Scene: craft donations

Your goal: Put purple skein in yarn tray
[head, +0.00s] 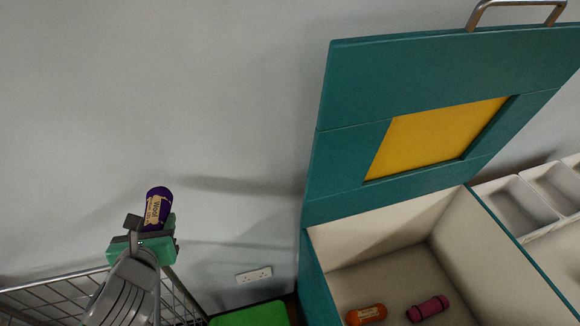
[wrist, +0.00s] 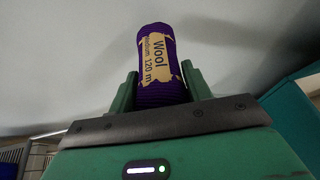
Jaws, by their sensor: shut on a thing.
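The purple skein (head: 158,208) has a tan label reading "Wool" and stands out from the jaws of my gripper (head: 150,226). In the wrist view the skein (wrist: 162,62) sits between the two green fingers of my gripper (wrist: 163,90), which is shut on it. The gripper holds it up against the grey wall, left of the teal chest and above a wire basket. I cannot tell for certain which container is the yarn tray; white trays (head: 517,207) show at the right edge, beyond the chest.
The teal chest (head: 315,279) is open, its lid (head: 350,90) with a yellow panel raised. Inside lie an orange skein (head: 366,314) and a magenta skein (head: 428,308). A wire basket (head: 50,288) is at lower left. A green surface (head: 250,315) and wall socket (head: 254,275) sit between.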

